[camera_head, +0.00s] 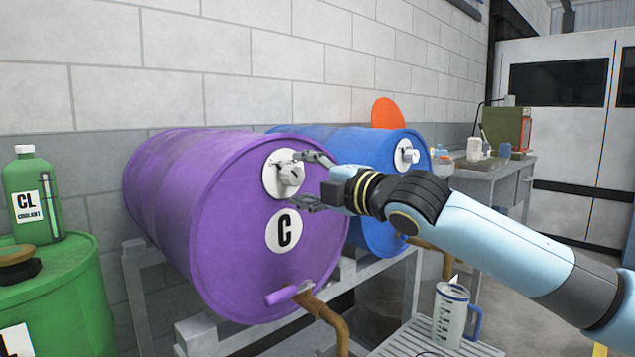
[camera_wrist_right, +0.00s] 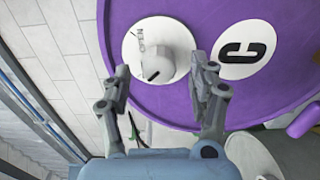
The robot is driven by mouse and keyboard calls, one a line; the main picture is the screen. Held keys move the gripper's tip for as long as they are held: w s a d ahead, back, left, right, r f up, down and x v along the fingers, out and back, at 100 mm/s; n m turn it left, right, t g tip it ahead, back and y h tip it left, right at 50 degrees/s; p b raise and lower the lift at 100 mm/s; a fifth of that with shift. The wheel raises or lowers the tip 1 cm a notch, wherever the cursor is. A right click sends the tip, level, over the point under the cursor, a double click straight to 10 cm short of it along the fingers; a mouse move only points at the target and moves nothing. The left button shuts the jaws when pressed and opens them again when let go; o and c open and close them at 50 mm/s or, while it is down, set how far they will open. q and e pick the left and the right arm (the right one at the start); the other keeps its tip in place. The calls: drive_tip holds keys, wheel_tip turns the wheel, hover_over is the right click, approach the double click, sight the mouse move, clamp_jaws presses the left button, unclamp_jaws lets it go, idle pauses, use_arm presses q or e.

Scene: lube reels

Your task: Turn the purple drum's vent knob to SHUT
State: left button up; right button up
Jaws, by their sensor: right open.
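The purple drum (camera_head: 215,225) lies on its side on a grey rack, its end marked C facing me. Its grey-white vent knob (camera_head: 287,173) sits on a white round plate near the top of that end. My right gripper (camera_head: 301,179) is open in front of the knob, one finger above and one below it. In the right wrist view the knob (camera_wrist_right: 155,65) shows between and beyond the open fingers (camera_wrist_right: 162,80); contact cannot be made out. OPEN seems printed on the plate (camera_wrist_right: 133,60) beside the knob; other lettering is too small to read. My left gripper is not in view.
A blue drum (camera_head: 350,150) with its own knob (camera_head: 407,155) lies just behind to the right. A purple-handled tap (camera_head: 290,292) sticks out low on the purple drum. A measuring jug (camera_head: 449,318) stands below my right arm. A green drum (camera_head: 50,290) is at left.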

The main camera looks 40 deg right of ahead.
drive_tip(key=shift+s+d, duration=0.15)
drive_tip(key=shift+s, duration=2.5)
